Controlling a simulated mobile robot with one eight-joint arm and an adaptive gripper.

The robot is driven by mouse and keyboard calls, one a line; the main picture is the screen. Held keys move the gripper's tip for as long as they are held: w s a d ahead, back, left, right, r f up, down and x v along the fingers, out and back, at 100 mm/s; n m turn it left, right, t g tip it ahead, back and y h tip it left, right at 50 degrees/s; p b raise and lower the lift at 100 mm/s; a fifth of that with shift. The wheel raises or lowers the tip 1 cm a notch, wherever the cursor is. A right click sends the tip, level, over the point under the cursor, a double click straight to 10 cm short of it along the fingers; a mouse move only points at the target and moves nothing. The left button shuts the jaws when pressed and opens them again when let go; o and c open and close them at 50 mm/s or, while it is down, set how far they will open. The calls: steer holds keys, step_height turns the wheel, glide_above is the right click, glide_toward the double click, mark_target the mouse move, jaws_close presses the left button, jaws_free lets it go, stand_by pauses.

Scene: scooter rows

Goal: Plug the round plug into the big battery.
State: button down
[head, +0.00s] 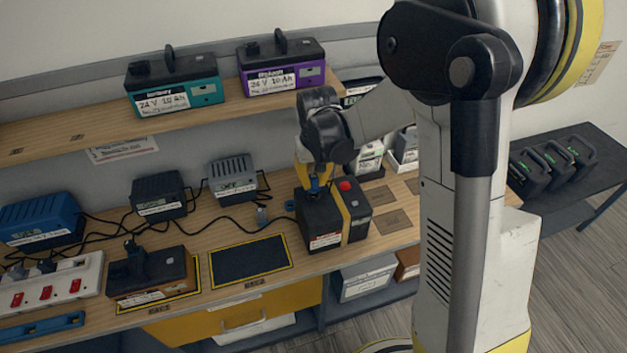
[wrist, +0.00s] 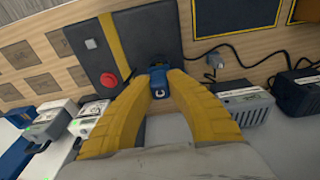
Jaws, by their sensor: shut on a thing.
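The big battery (head: 324,226) is a black box with a yellow strap and a red button, standing on the bench below the shelf. It fills the upper middle of the wrist view (wrist: 152,28). My gripper (head: 314,184) is above the battery's left part, its yellow fingers pointing down. It is shut on a blue plug (wrist: 158,82), which also shows between the fingers in the head view (head: 314,187). The plug is at the battery's top, beside the strap. Its lower end is hidden, so I cannot tell whether it is seated or just above, nor its shape.
A grey plug (head: 262,216) lies left of the battery. Blue (head: 40,220), black (head: 158,195) and grey (head: 232,177) chargers stand behind, with cables across the bench. A dark, yellow-edged mat (head: 250,261) is empty. Teal (head: 174,85) and purple (head: 281,64) batteries stand on the shelf.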

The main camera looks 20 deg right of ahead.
steer(key=shift+f+b, duration=0.85)
steer(key=shift+f, duration=0.2)
steer(key=c, duration=1.4)
jaws_free()
steer(key=shift+r, duration=0.1)
steer(key=r, duration=0.4)
steer(key=s+r, duration=0.1)
steer(key=r, duration=0.7)
steer(key=shift+s, duration=0.2)
